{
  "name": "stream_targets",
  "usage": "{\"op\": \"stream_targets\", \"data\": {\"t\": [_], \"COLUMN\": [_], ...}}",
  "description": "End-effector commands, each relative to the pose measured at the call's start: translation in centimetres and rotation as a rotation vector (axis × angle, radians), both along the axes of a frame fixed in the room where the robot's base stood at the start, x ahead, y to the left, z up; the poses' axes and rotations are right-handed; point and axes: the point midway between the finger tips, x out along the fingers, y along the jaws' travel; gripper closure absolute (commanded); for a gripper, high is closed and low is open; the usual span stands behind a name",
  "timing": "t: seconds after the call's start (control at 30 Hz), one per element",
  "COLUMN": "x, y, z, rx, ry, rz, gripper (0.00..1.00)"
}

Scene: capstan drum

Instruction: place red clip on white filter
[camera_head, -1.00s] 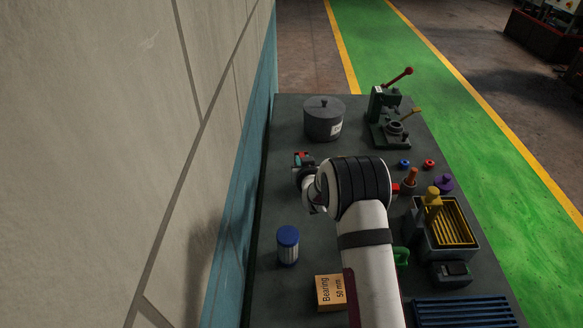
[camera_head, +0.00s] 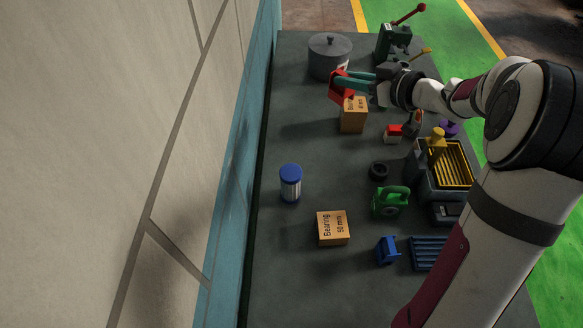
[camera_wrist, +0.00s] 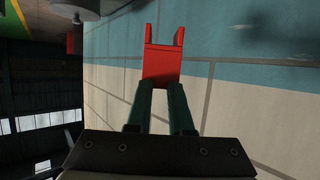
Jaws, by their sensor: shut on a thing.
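My gripper (camera_head: 357,84) is shut on a red clip (camera_head: 341,86) and holds it in the air above the far part of the table. In the wrist view the red clip (camera_wrist: 162,65) sticks out past the green fingertips (camera_wrist: 160,90), its two prongs pointing away from my gripper. The white filter (camera_head: 290,184), a small upright cylinder with a blue cap, stands on the table at the left, nearer than the clip and well apart from it. The filter does not show in the wrist view.
A cardboard box (camera_head: 352,116) stands below my gripper, and another box (camera_head: 332,229) stands nearer the front. A grey lidded pot (camera_head: 329,56) is at the back. A green part (camera_head: 390,202) and black ring (camera_head: 378,171) lie right of the filter. The wall (camera_head: 170,170) borders the left.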

Motion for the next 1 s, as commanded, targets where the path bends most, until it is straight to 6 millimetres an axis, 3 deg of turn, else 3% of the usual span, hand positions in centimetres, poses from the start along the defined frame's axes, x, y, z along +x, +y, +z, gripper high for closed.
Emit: {"op": "stream_targets", "data": {"t": [0.2, 0.3, 0.4, 0.47, 0.7, 0.8, 0.9, 1.0], "x": [-9.7, -12.9, -14.5, -14.6, -12.7, -12.0, -11.6, -11.5], "y": [-0.3, -0.5, -0.5, 0.3, 7.3, 9.4, 10.4, 10.6], "z": [0.0, -0.3, -0.6, -1.1, -5.5, -6.9, -7.7, -9.7], "rx": [0.002, 0.002, 0.002, 0.004, 0.005, 0.003, 0.002, 0.003], "ry": [0.003, 0.002, 0.001, 0.001, 0.004, 0.002, 0.001, 0.005], "rz": [0.303, 0.389, 0.431, 0.444, 0.449, 0.447, 0.443, 0.442], "gripper": [1.00, 1.00, 1.00, 1.00, 1.00, 1.00, 1.00, 1.00]}}
